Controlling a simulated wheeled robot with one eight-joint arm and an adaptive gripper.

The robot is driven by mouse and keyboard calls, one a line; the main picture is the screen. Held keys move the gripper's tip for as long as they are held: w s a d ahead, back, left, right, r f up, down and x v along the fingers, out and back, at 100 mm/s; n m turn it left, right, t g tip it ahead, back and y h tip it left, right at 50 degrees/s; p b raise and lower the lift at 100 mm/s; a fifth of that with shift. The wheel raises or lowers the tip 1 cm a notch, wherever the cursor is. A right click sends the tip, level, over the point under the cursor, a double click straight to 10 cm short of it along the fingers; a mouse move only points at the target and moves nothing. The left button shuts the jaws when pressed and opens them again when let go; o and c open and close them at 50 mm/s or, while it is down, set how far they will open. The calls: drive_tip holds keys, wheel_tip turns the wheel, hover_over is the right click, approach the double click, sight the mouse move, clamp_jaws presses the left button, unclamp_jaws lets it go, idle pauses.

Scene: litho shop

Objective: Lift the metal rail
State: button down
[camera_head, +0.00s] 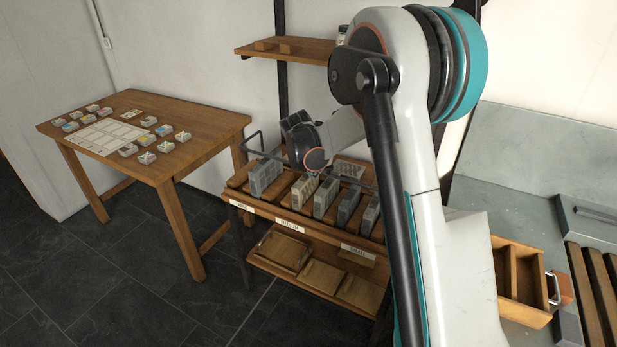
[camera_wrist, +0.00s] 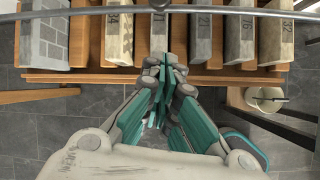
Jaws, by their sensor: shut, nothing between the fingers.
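The metal rail (camera_wrist: 230,10) is a thin grey bar running across the top of the wrist view, over the stones. In the head view the rail (camera_head: 262,142) is a thin dark bar with a bent left end at the stone rack, partly hidden by my arm. My gripper (camera_wrist: 165,68) is shut and empty, with its teal and grey fingers together. In the wrist picture its tips are below the rail, apart from it, and overlap the stone marked 11 (camera_wrist: 158,25). The fingers cannot be made out in the head view.
Upright stone slabs (camera_head: 324,197) stand in a labelled wooden rack (camera_head: 300,222), close together around the fingers in the wrist view. A wooden table (camera_head: 190,115) with small cards is at left. A shelf (camera_head: 300,50) is above. A grey counter (camera_head: 540,150) is at right.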

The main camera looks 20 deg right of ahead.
sight(326, 169)
drive_tip(key=shift+n, duration=0.8)
drive_tip(key=b+x, duration=0.1)
drive_tip(key=x, duration=0.7)
drive_tip(key=a+b+x, duration=0.1)
drive_tip(key=x, duration=0.3)
drive_tip(key=shift+f+b, duration=0.3)
drive_tip(key=shift+b, duration=0.05)
drive_tip(key=shift+w+d+r+b, duration=0.15)
drive_tip(key=shift+w+d+r, duration=0.1)
drive_tip(key=shift+d+r, duration=0.25)
drive_tip(key=shift+w+d+r+b, duration=0.15)
drive_tip(key=shift+w+d+r, duration=0.15)
drive_tip(key=shift+r, duration=0.35)
drive_tip(key=shift+w+d+r, duration=0.15)
drive_tip(key=shift+d+r, duration=0.15)
drive_tip(key=shift+r, duration=0.1)
